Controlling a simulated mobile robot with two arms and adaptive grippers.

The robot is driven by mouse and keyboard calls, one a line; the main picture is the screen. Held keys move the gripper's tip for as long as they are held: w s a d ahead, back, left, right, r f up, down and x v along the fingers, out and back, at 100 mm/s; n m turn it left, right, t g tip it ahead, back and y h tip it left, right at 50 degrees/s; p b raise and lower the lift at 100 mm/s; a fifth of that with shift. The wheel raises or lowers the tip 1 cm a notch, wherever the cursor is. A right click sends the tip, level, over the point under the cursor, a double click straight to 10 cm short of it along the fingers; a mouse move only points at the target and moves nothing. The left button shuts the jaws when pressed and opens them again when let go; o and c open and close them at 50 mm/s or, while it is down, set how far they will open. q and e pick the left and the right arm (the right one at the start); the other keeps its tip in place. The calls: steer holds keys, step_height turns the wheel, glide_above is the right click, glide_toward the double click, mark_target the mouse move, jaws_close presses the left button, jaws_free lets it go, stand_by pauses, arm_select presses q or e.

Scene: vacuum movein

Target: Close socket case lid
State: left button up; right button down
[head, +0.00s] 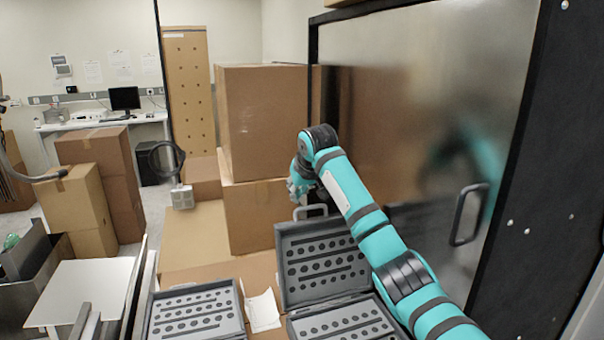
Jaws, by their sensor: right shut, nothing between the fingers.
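The grey socket case stands open at the bottom centre, on cardboard. Its lid (322,262) is raised upright, showing rows of dark round holes. A handle (310,211) sits at the lid's top edge. The case base (345,322) lies in front, cut off by the frame's bottom edge and partly covered by my teal right arm. My right gripper (298,188) is shut and empty, just above and behind the lid's top edge near the handle. Whether it touches the lid cannot be told. My left gripper is not in view.
A second grey tray with holes (196,312) lies to the left, with white paper (263,311) between. Cardboard boxes (262,110) stand behind. A shiny metal door (430,110) with a handle (468,214) rises close at the right. A pale panel (80,292) is at lower left.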

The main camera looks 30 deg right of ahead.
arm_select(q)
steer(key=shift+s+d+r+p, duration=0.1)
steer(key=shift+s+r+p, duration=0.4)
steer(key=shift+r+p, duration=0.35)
arm_select(e)
steer(key=s, duration=0.2)
steer(key=s+a, duration=0.1)
steer(key=s, duration=0.1)
steer(key=shift+r, duration=0.25)
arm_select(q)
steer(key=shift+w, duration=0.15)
